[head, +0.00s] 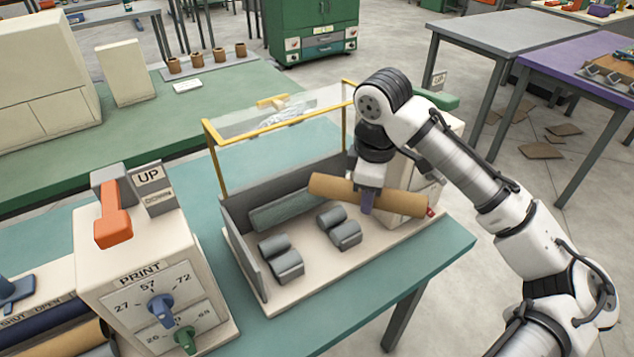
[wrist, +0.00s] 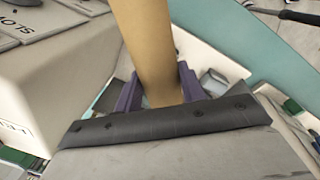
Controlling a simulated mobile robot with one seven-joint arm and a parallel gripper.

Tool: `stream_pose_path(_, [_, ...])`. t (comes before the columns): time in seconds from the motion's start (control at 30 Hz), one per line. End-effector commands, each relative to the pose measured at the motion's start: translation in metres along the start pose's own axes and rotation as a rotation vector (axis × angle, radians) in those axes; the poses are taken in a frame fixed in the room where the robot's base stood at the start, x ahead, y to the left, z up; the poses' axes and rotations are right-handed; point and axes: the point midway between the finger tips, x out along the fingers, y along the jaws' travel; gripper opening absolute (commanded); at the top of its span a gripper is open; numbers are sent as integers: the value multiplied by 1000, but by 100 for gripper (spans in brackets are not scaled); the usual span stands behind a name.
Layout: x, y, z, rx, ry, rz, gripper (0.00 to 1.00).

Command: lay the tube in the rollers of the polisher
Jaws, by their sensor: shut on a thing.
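The tan cardboard tube (head: 335,187) is held in my gripper (head: 368,200), which is shut around it right of its middle. In the wrist view the tube (wrist: 148,45) runs up from between the purple fingers (wrist: 158,90). The polisher (head: 300,268) is an open cream tray with grey walls on the teal table. Two pairs of grey rollers stand in it, one at the front left (head: 281,258) and one nearer the middle (head: 339,228). The tube is above and behind the rollers, its right end over the tray's right part. Whether it touches anything there I cannot tell.
A raised clear guard with a yellow frame (head: 275,127) stands at the tray's back. A cream box with PRINT dials (head: 155,285) and an orange lever is at left. A cream control block (head: 430,190) is close to the tube's right end.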

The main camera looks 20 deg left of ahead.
Motion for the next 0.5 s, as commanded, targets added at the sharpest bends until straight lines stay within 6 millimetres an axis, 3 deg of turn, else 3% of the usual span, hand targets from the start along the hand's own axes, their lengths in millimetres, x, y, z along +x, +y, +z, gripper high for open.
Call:
stream_pose_path(0.03, [0, -3, -19, -130, 21, 18, 17])
stream_pose_path(0.2, [8, -12, -68, -521, 88, 86, 17])
stream_pose_path(0.33, [12, -20, -95, -729, 132, 120, 17])
stream_pose_path(0.5, [14, -25, -111, -860, 163, 141, 17])
